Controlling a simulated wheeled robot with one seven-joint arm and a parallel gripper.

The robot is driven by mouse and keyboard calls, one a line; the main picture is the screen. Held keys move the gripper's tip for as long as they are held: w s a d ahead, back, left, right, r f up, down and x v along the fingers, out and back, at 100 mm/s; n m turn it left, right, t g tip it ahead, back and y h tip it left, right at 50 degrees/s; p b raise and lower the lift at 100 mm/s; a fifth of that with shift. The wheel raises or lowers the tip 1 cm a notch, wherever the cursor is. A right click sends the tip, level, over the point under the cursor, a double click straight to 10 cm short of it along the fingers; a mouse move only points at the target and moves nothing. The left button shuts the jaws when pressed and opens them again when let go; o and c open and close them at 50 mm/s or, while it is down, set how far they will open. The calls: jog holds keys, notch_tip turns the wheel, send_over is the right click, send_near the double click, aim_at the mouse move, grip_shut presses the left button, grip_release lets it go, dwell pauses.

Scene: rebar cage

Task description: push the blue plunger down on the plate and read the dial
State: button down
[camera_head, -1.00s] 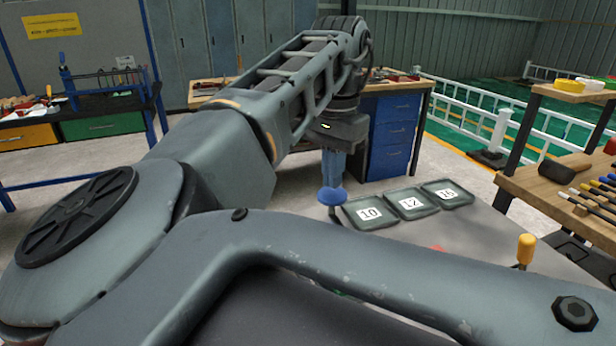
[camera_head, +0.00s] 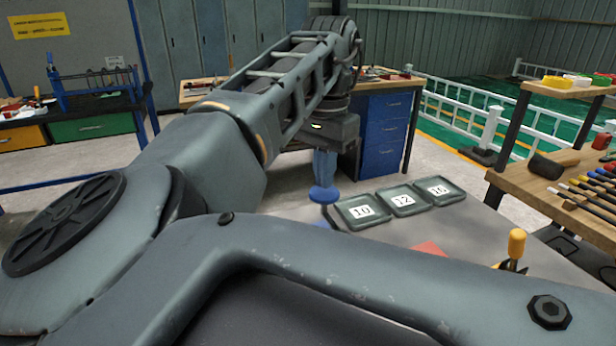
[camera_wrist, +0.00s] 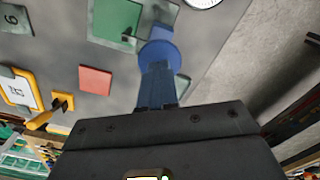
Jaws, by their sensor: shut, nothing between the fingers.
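Trays marked 10 (camera_head: 345,224), 12 (camera_head: 404,210) and 16 (camera_head: 440,198) lie right of the plunger. A red square (camera_wrist: 95,80) and a green square (camera_wrist: 97,22) are nearby. A yellow-handled device (camera_head: 516,243) stands at the right. My arm hides the near table.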

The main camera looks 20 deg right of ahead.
jog(key=shift+f+b, duration=0.45)
jog(key=shift+f, duration=1.1)
jog(key=shift+r, duration=0.1)
dwell(0.4)
notch_tip(320, 180, up, 7)
jog(key=p, duration=0.7)
dwell(0.6)
